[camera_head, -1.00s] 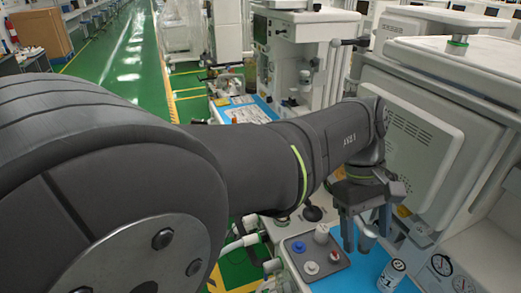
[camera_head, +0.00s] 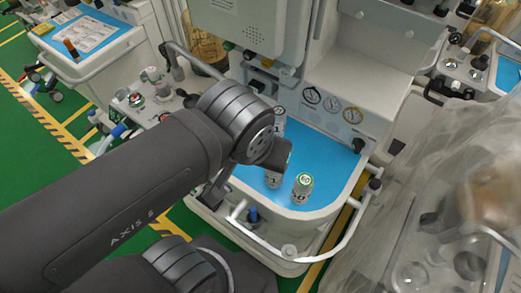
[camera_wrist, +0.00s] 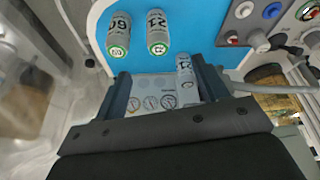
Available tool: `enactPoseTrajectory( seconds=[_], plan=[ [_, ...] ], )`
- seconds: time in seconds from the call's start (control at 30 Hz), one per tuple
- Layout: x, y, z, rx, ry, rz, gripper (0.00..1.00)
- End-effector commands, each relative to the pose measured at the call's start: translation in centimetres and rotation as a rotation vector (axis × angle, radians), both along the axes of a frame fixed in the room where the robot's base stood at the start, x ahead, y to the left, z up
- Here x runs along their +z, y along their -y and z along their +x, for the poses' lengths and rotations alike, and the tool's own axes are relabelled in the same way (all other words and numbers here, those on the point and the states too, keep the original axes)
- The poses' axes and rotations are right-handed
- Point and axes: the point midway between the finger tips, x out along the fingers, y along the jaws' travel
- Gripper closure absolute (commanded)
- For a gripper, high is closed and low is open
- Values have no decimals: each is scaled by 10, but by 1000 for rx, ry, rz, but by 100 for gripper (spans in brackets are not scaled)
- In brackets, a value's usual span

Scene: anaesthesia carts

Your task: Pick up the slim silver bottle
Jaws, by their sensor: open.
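Three silver, can-like bottles stand on the blue cart top. One with a green-ringed top and "60" on its side (camera_wrist: 118,35) is nearest the front edge; it also shows in the head view (camera_head: 302,190). A second, marked "21" (camera_wrist: 157,32), stands beside it, partly behind my arm in the head view (camera_head: 273,180). A third, narrower-looking bottle (camera_wrist: 185,75) stands farther back, beside my right-hand finger; its top shows in the head view (camera_head: 279,112). My gripper (camera_wrist: 163,85) is open and empty. Which bottle is truly slimmest is hard to tell.
The blue worktop (camera_head: 338,152) is free right of the bottles. A white panel with several gauges (camera_head: 331,104) rises behind it. A white rail (camera_head: 345,228) curves around the front. A plastic-draped machine (camera_head: 440,190) stands to the right.

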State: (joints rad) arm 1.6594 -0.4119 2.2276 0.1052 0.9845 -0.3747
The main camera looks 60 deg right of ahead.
Motion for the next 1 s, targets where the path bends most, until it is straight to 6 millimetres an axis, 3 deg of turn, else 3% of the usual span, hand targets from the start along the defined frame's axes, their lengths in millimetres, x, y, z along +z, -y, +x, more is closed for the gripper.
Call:
enactPoseTrajectory(
  seconds=[0.23, 1.0],
  plan=[
    [-12, 0, -4, -88, 39, -32, 33],
    [-101, 37, 2, -82, 36, -28, 33]
  ],
)
